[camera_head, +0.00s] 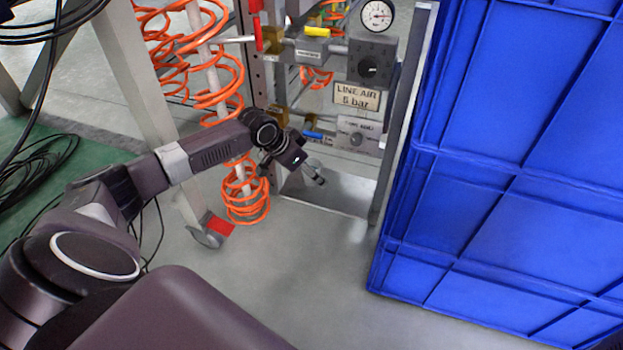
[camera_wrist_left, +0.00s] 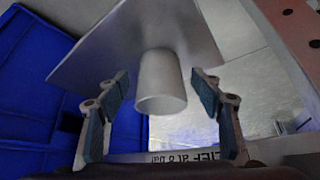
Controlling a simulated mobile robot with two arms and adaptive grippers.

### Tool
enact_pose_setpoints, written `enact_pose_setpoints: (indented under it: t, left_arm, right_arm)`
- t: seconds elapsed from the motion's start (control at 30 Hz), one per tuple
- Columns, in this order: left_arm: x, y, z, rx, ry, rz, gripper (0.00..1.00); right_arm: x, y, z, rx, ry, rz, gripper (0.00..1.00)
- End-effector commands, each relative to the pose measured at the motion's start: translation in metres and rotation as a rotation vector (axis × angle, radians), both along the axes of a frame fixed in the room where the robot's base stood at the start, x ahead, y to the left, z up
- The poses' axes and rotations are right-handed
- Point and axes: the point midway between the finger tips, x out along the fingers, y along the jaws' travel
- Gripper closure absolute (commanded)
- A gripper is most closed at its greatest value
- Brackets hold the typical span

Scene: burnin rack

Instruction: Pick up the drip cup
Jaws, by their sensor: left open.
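The drip cup (camera_wrist_left: 161,78) is a pale grey, slightly tapered cup in the middle of the left wrist view. It stands out from a flat grey plate (camera_wrist_left: 105,45), with its round rim towards the camera. My left gripper (camera_wrist_left: 160,84) is open, with one finger on each side of the cup and a visible gap to both. In the head view my left gripper (camera_head: 314,173) is low at the rack's base, and I cannot make out the cup there. My right gripper is in neither view.
The rack carries a gauge (camera_head: 377,16), a "LINE AIR" label (camera_head: 357,96) and fittings above my gripper. Orange coiled hoses (camera_head: 246,195) hang beside my left forearm. A large blue crate (camera_head: 500,200) stands on the right. The floor in front of the rack is clear.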

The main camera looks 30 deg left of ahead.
Motion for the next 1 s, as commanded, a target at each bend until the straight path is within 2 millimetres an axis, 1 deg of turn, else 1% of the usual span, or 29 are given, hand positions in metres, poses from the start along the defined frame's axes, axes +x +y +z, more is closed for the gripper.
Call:
enact_pose_setpoints:
  t: [0.27, 0.37, 0.7, 1.0]
  left_arm:
    - [0.0013, -0.0003, -0.0007, 0.001, 0.0, 0.0, 0.4]
    - [0.0012, -0.0003, -0.0008, 0.001, 0.0, 0.0, 0.49]
    - [0.001, -0.0002, -0.0009, 0.001, 0.0, 0.0, 0.86]
    - [0.0011, -0.0002, -0.0002, 0.001, 0.0, 0.0, 0.86]
  right_arm:
    - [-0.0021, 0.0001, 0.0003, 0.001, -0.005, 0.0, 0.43]
    - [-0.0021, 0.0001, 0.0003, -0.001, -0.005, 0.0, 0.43]
    - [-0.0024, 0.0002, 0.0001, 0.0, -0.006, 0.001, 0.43]
    - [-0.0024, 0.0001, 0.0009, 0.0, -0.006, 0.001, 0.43]
